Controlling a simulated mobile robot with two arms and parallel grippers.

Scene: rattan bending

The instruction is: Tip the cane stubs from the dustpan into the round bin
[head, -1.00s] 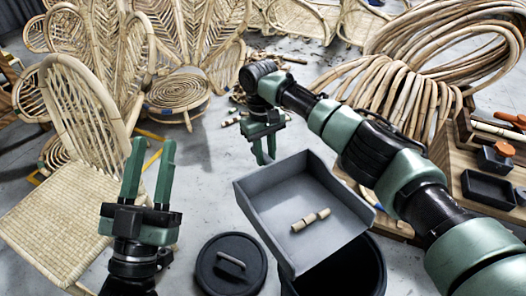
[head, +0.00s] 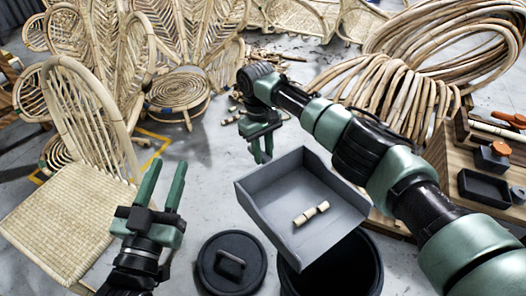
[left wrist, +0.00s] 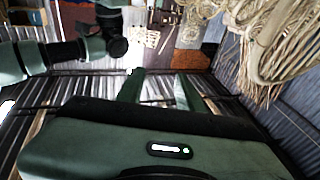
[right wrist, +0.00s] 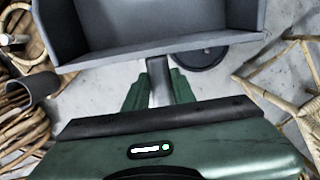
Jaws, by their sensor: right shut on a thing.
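The grey dustpan (head: 275,190) is held over the round black bin (head: 355,265), tilted, covering part of its mouth. Light cane stubs (head: 311,213), seemingly two lying end to end, rest on the pan's floor. My right gripper (head: 262,152) is behind the pan. In the right wrist view its fingers (right wrist: 160,90) are shut on the pan's grey handle (right wrist: 158,72). My left gripper (head: 167,187) is empty with its fingers apart, left of the pan; its open fingers (left wrist: 158,88) show in the left wrist view too. The bin's inside looks dark and its contents cannot be seen.
A black round lid (head: 230,263) with a handle lies on the floor left of the bin. A rattan chair (head: 70,180) stands at left. Cane coils (head: 400,95) and a wooden bench (head: 480,185) are at right. Cane scraps (head: 240,115) litter the floor behind.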

